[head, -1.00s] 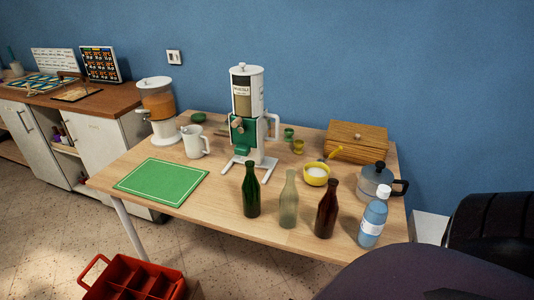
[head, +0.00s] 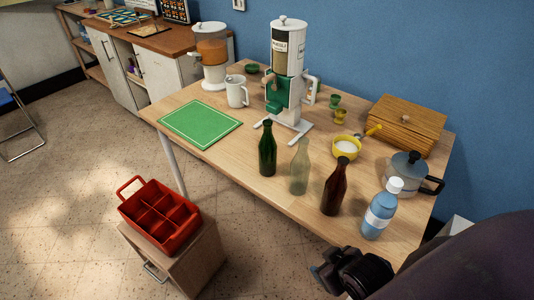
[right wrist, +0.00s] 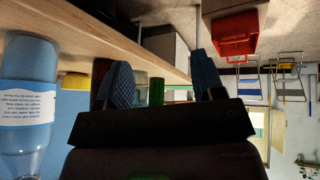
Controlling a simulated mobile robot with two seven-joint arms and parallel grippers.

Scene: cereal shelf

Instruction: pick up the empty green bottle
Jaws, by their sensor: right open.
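The green bottle (head: 267,152) stands upright near the front edge of the wooden table (head: 215,150), left of a pale clear bottle (head: 300,170) and a dark brown bottle (head: 335,188). My right gripper (head: 322,272) is low at the front right, off the table edge and apart from the bottles. In the right wrist view its fingers (right wrist: 163,82) are spread with nothing held. Part of the green bottle (right wrist: 157,92) shows beyond the gap between them, at a distance. Whether it is empty I cannot tell. My left gripper is out of view.
A blue-capped-white water bottle (head: 379,212) stands at the table's right front, close to my right arm. A dispenser (head: 290,75) stands behind the green bottle. A green mat (head: 201,124) lies left. A red crate (head: 160,213) sits on a low cabinet (head: 185,262).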

